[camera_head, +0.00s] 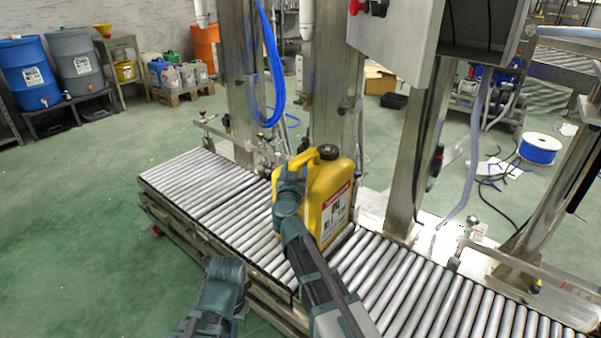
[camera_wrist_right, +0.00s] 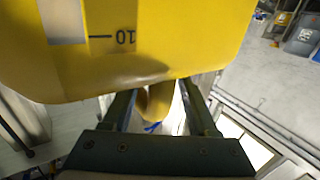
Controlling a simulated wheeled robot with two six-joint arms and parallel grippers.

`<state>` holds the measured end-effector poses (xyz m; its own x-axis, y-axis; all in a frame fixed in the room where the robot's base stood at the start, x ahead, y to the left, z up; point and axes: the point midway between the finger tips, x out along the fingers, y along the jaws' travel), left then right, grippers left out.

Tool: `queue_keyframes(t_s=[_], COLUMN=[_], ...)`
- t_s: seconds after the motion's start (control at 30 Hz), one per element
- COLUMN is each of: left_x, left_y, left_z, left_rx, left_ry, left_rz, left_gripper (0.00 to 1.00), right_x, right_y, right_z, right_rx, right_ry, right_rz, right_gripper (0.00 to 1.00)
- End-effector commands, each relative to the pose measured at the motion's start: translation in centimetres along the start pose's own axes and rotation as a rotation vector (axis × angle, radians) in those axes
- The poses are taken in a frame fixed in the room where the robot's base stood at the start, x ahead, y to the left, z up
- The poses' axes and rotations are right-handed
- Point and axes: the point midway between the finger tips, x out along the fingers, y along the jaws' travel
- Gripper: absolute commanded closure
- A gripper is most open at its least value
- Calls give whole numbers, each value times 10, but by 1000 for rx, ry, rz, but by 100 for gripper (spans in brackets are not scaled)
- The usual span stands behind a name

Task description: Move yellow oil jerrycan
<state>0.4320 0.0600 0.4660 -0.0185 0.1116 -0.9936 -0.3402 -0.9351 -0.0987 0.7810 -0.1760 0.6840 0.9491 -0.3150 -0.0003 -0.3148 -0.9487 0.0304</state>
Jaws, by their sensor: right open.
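The yellow jerrycan (camera_head: 330,195) stands upright on the roller conveyor, with a black cap on top and a white label on its side. My right gripper (camera_head: 296,168) is at the jerrycan's handle side, and my wrist hides part of the can. In the right wrist view the jerrycan (camera_wrist_right: 200,40) fills the top, with an upside-down "10" mark. There the right gripper (camera_wrist_right: 158,95) is open, with its two fingers either side of a yellow part that looks like the handle. I cannot tell whether they touch it. Of my left arm only a link shows, without fingers.
The roller conveyor (camera_head: 215,205) is bare to the left and right of the jerrycan. Steel posts (camera_head: 335,105) stand close behind the can, with a hanging blue hose (camera_head: 272,95). A grey control box (camera_head: 398,45) hangs above right. Blue and grey drums stand far left.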

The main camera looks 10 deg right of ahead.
Motion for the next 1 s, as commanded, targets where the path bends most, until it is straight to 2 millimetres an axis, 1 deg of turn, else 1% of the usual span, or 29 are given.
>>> queue_keyframes(t_s=[0.27, 0.3, 0.47, 0.5, 0.6, 1.0], left_x=[0, 0, 0, 0, 0, 0], left_y=[0, 0, 0, 0, 0, 0], left_z=[0, 0, 0, 0, 0, 0], left_rx=[0, 0, 0, 0, 0, 0], left_ry=[0, 0, 0, 0, 0, 0], left_rz=[0, 0, 0, 0, 0, 0], left_gripper=[100, 100, 100, 100, 100, 100], right_x=[0, 0, 0, 0, 0, 0], right_y=[-1, -1, -1, -1, -1, -1], right_z=[0, 0, 0, 0, 0, 0], right_rx=[0, 0, 0, 0, 0, 0], right_ry=[0, 0, 0, 0, 0, 0], right_rz=[0, 0, 0, 0, 0, 0], right_gripper=[41, 48, 77, 84, 100, 100])
